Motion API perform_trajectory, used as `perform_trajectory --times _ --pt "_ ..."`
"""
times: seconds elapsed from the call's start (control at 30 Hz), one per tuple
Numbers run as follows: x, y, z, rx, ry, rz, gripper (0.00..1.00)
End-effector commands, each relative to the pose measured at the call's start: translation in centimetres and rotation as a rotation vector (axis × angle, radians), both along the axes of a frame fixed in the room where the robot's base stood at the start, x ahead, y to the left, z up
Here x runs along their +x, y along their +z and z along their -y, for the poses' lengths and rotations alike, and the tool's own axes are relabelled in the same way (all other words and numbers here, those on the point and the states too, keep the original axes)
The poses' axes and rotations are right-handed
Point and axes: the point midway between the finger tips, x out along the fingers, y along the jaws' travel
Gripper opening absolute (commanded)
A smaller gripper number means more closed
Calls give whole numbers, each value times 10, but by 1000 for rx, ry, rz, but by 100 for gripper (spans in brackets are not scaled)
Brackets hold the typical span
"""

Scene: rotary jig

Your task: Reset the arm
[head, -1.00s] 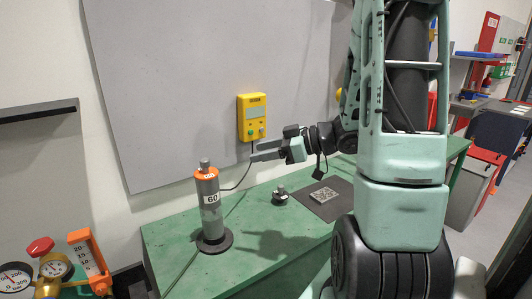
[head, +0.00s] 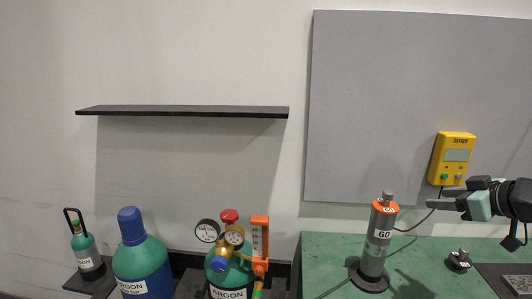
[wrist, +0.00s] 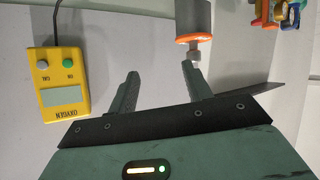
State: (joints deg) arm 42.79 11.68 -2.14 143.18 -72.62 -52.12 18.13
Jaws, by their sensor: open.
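My gripper (head: 432,203) reaches in from the right edge of the head view, above the green bench. Its fingers point left. In the wrist view its two fingers (wrist: 160,70) are apart with nothing between them. The yellow oxygen meter (head: 452,158) is on the grey panel, above and behind the gripper; it also shows in the wrist view (wrist: 60,85), left of the fingers. A grey cylinder marked 60 (head: 374,257) with an orange collar stands upright on the bench, left of the gripper. In the wrist view the cylinder (wrist: 193,18) is beyond the right finger.
The green bench (head: 325,250) holds a small dark knobbed piece (head: 459,261) and a dark mat (head: 492,272) with a patterned plate. A cable runs near the cylinder. Gas bottles (head: 140,260) and gauges (head: 233,237) stand at lower left, under a black shelf (head: 180,111).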

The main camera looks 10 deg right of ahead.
Motion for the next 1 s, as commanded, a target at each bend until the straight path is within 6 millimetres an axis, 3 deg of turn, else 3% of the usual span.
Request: perform_trajectory --times 0.1,0.27,0.47,0.63,0.8,0.9,1.0 --pt "18 -10 -14 -80 -126 -110 50" --pt "10 -29 -44 -114 -276 -320 50" --pt "-34 -52 -109 -65 -349 -624 50" --pt "-88 -60 -176 6 -321 -887 50" --pt "-121 -62 -262 -123 -59 -937 50" --pt "-153 -61 -302 -203 80 -969 50" --pt "-184 -61 -330 -274 192 -993 50"
